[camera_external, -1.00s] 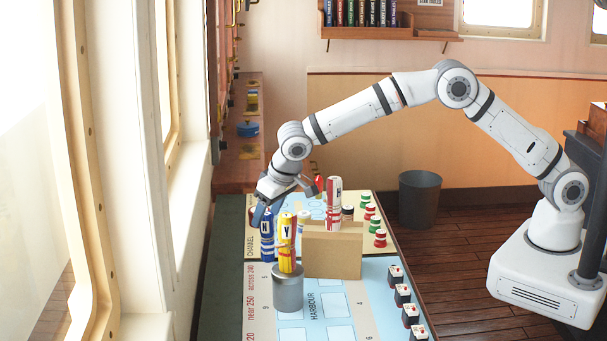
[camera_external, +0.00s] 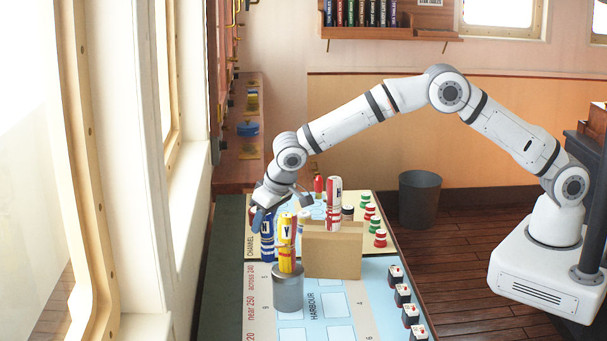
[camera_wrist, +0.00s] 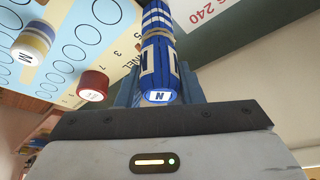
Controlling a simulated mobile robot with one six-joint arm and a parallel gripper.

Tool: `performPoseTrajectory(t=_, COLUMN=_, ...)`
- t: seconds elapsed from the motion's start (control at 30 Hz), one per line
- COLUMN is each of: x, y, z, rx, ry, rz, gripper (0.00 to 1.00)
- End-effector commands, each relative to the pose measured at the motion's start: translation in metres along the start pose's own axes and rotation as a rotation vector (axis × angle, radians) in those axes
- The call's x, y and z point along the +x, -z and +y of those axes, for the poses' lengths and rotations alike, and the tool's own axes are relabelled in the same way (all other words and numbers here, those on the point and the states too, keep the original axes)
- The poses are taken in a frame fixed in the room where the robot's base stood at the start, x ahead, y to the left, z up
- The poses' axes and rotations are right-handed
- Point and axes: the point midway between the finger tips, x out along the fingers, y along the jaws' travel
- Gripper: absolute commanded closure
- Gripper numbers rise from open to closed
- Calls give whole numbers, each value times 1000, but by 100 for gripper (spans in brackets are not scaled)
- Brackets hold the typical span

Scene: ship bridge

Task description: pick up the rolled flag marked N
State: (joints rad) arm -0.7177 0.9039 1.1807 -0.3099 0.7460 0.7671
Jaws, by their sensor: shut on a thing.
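The rolled flag marked N (camera_external: 267,244) is a blue roll with white bands, standing upright at the left of the chart table, left of the yellow flag marked Y (camera_external: 286,245). My gripper (camera_external: 260,216) is over its top end and shut on it. In the wrist view the N flag (camera_wrist: 159,62) shows its blue end and N label between my fingers.
The Y flag stands in a grey cylinder (camera_external: 288,292). A tan box (camera_external: 333,254) with a red and white roll (camera_external: 334,198) stands to its right. In the wrist view a roll marked M (camera_wrist: 32,44) and a red piece (camera_wrist: 92,86) are at left.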

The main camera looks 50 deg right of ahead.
Motion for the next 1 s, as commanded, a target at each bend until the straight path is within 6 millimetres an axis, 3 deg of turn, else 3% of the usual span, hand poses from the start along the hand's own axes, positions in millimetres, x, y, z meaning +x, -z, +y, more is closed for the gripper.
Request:
performPoseTrajectory(t=0.1, x=0, y=0, z=0, rx=0, ry=0, rz=0, gripper=90)
performPoseTrajectory(t=0.37, x=-1, y=1, z=0, rx=0, ry=1, rz=1, gripper=90)
performPoseTrajectory(t=0.57, x=-14, y=7, z=0, rx=2, ry=2, rz=3, gripper=90)
performPoseTrajectory(t=0.77, x=-49, y=22, z=-1, rx=2, ry=3, rz=6, gripper=90)
performPoseTrajectory(t=1.0, x=-110, y=46, z=0, rx=2, ry=3, rz=5, gripper=90)
